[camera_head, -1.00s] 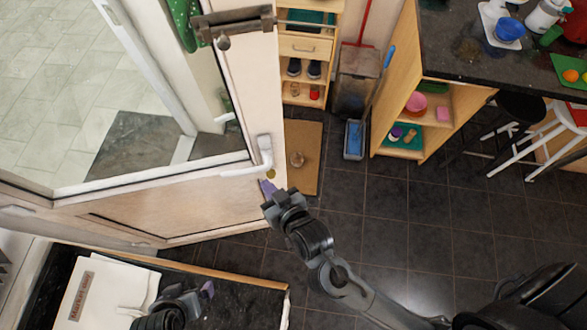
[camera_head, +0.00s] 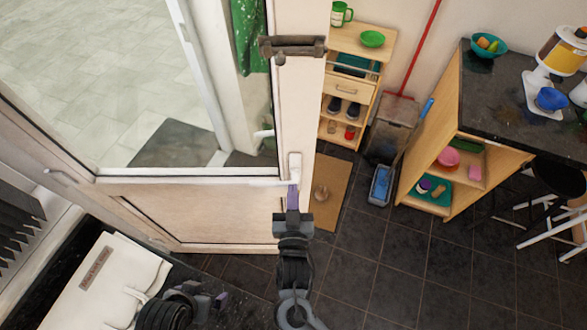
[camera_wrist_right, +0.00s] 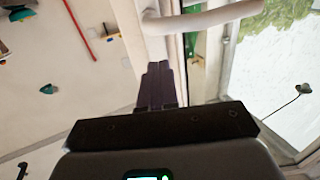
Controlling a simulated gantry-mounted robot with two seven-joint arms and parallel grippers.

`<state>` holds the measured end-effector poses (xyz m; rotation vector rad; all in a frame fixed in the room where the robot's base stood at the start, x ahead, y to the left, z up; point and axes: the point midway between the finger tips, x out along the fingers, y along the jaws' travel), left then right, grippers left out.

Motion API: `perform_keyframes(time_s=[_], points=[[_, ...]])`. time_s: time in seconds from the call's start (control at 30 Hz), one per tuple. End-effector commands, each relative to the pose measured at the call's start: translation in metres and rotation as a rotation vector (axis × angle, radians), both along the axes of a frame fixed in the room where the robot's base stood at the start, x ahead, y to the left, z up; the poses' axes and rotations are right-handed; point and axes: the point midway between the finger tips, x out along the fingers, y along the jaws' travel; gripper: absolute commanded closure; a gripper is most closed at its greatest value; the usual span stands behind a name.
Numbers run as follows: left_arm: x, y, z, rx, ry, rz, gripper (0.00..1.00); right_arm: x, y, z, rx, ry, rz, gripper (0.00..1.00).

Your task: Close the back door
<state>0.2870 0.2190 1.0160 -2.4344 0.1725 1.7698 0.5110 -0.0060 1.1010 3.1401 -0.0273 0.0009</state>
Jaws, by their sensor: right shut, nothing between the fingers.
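The back door (camera_head: 215,212) has a glass pane above a pale wooden panel and stands open into the room. Its white lever handle (camera_head: 296,168) is near the free edge, and it also crosses the top of the right wrist view (camera_wrist_right: 205,18). My right gripper (camera_head: 293,198) is shut and empty, with its purple fingers up at the door's free edge just below the handle. I cannot tell whether they touch. In the right wrist view, the shut fingers (camera_wrist_right: 158,85) point at the door edge. My left gripper (camera_head: 222,298) is low, over the dark counter, its jaws unclear.
A brown doormat (camera_head: 335,188) lies just right of the door edge. A dark-topped counter (camera_head: 500,115) is at right. The tiled floor (camera_head: 390,265) in front is clear.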

Motion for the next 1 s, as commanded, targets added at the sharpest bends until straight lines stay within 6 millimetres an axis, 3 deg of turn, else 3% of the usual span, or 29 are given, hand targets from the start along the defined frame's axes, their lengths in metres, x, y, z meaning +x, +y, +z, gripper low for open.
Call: perform_keyframes(time_s=[0.2, 0.4, 1.0], points=[[0.000, 0.000, 0.015, 0.000, 0.000, 0.000, 0.00, 0.038, -0.001, 0.004, -0.001, -0.001, -0.001, 1.00], [0.000, 0.000, 0.021, -0.001, 0.000, 0.001, 0.00, 0.058, -0.001, 0.002, 0.000, 0.000, 0.000, 1.00], [0.000, -0.001, 0.022, -0.003, 0.000, 0.002, 0.00, 0.067, -0.002, -0.001, 0.002, 0.001, 0.001, 1.00]])
